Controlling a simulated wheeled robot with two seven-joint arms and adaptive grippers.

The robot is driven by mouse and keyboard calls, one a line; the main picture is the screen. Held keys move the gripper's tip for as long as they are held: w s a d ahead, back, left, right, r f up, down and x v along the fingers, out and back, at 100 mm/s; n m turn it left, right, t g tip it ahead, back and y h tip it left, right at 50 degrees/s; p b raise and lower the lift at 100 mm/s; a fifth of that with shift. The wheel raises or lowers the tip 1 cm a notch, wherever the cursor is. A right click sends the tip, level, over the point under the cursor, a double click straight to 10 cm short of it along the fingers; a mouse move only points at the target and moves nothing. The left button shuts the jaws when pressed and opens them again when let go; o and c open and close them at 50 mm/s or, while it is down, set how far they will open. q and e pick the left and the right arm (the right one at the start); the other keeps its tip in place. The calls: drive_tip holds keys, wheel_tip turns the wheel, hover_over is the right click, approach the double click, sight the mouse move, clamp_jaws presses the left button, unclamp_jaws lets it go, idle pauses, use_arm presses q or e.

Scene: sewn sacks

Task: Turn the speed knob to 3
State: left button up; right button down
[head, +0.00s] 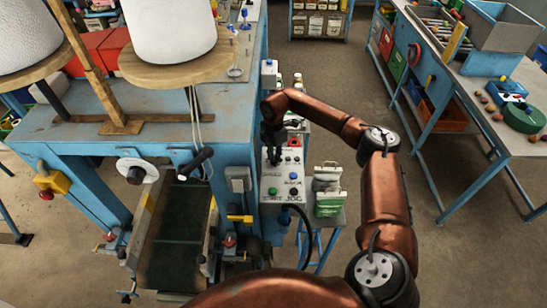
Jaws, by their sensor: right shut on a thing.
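A light grey control box (284,182) with small coloured buttons and printed labels stands on the right side of the blue machine. My right gripper (271,157) points down at the upper left part of the box. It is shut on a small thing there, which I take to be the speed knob. The knob and the scale around it are hidden by the gripper, so its setting cannot be read. A red button (294,142) shows to the right of the gripper. My left gripper is not in view.
The machine's grey table (62,128) carries large white thread cones (168,28) at the left. Green and white packs (328,203) lie on a small stand beside the box. A cluttered workbench (505,140) stands at the right. The floor between is clear.

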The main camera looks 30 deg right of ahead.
drive_tip(key=shift+w+r, duration=0.15)
drive_tip(key=shift+r, duration=0.1)
drive_tip(key=c, duration=2)
unclamp_jaws()
drive_tip(key=o, duration=0.4)
drive_tip(key=shift+f, duration=0.2)
wheel_tip(320, 180, up, 12)
